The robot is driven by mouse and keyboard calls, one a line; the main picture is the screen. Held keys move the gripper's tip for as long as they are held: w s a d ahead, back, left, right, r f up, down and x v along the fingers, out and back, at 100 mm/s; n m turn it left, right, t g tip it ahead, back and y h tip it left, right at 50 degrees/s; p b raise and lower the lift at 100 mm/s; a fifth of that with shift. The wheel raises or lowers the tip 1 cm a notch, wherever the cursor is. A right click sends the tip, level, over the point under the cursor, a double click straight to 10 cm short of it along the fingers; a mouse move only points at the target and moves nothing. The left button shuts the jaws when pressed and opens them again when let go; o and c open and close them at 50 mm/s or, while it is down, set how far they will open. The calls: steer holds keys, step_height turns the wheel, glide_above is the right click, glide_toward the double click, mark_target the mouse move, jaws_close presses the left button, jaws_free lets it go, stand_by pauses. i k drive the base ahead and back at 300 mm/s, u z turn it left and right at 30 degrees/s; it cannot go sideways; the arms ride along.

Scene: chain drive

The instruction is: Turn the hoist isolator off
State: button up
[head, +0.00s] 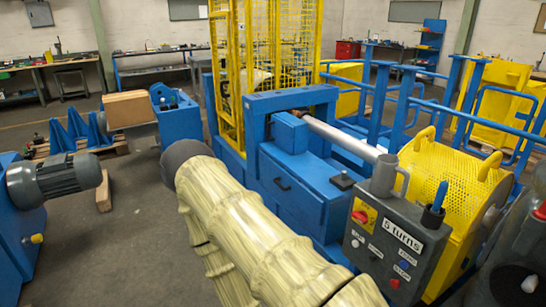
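The isolator switch (362,217), a red knob on a yellow plate, is at the upper left of a grey control box (390,262) at the lower right of the head view. The knob is small here, and I cannot read its position clearly. A "5 turns" label (402,235) is to its right. Small buttons sit below on the same face, including a red one (395,283). My arm, in a cream ribbed sleeve, crosses the lower middle, left of the box, and ends in a dark rounded part. My gripper fingers are not visible.
A grey mug (388,176) and a blue-handled item (436,200) stand on the box's top. A yellow perforated drum guard (440,180) is behind it. A blue machine (310,185) with a shaft lies beyond my arm. Open floor (130,250) is at left, beside a motor (58,178).

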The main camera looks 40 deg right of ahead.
mark_target(362, 217)
steer(key=i, duration=3.3)
steer(key=z, duration=2.9)
